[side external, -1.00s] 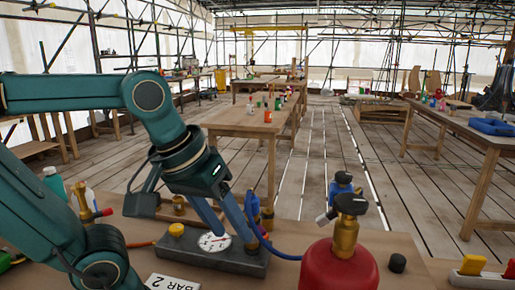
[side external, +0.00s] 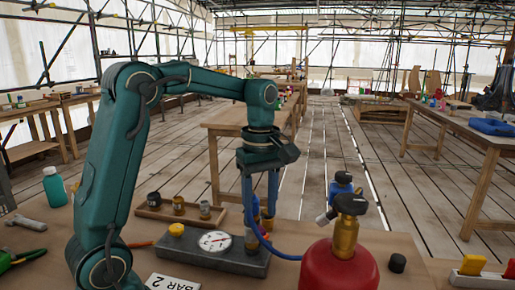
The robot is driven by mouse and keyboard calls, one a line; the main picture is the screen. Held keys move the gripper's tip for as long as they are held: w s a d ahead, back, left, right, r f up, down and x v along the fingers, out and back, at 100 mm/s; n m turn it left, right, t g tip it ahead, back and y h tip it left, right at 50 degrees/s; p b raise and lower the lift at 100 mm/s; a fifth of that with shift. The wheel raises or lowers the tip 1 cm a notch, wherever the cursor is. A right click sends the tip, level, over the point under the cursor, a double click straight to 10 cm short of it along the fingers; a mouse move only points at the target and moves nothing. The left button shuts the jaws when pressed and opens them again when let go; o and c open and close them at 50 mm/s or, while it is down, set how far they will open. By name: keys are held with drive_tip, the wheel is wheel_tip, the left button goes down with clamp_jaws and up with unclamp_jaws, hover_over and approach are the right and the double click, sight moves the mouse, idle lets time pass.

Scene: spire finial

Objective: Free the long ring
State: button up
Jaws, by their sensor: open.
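My gripper (side external: 261,215) points straight down with its two blue-grey fingers apart. It is over the right end of a dark grey block (side external: 225,258). The block carries a yellow knob (side external: 176,230), a round white dial gauge (side external: 215,241) and a brass fitting (side external: 251,240). The left finger is just above or in front of this fitting; I cannot tell if they touch. A blue hose (side external: 285,255) runs from beside the fingertips toward a red cylinder (side external: 340,270) with a brass neck. I cannot tell which brass part is the long ring; the fingers partly hide that area.
A teal bottle (side external: 54,186) and a wrench (side external: 27,222) are at the left. A dark knob (side external: 397,263) is at the right.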

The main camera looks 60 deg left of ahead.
sight(260, 228)
drive_tip(key=shift+f, duration=1.7)
clamp_jaws()
